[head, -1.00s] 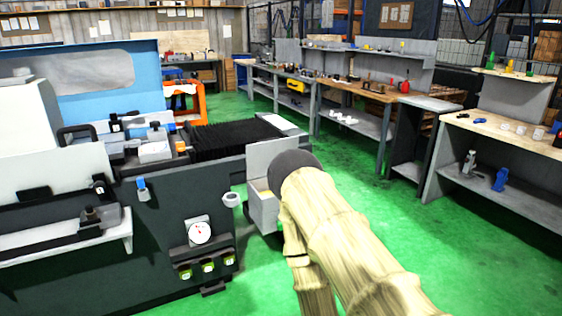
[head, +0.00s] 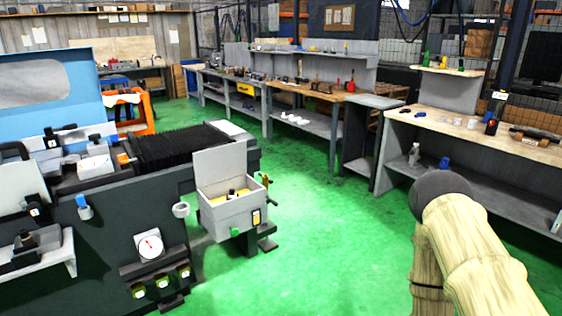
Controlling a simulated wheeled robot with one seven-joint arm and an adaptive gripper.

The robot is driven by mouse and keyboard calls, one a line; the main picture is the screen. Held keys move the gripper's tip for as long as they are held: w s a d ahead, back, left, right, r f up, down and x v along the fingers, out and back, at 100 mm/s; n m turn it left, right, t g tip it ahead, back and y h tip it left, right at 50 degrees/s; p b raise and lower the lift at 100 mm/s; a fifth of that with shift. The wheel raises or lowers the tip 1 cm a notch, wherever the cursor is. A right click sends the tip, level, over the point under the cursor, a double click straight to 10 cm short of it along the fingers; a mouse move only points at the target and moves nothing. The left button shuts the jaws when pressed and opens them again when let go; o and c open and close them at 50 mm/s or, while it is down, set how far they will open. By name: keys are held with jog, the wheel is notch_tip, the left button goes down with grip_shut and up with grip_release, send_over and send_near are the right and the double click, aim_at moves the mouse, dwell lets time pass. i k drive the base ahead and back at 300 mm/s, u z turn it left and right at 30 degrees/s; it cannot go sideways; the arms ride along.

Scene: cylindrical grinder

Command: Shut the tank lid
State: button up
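The tank is a small grey box (head: 232,214) at the right end of the grinder, in the middle of the head view. Its flat grey lid (head: 219,166) stands raised at the back, tilted up and open. Yellowish contents and a small dark part show inside. A green knob and a yellow label are on its front. My arm, pale and wood-grained with a dark rounded joint, is at the lower right, apart from the tank. My gripper is not in view.
The dark grinder (head: 105,245) fills the left, with a dial gauge (head: 149,246) and green-lit buttons on its front. A grey workbench (head: 460,135) stands at the right, with more benches behind. Green floor (head: 320,230) is clear between tank and arm.

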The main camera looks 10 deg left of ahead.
aim_at(220, 163)
jog(key=z, duration=0.1)
jog(key=i, duration=7.8)
jog(key=u, duration=5.1)
jog(key=i, duration=0.55)
jog(key=z, duration=0.05)
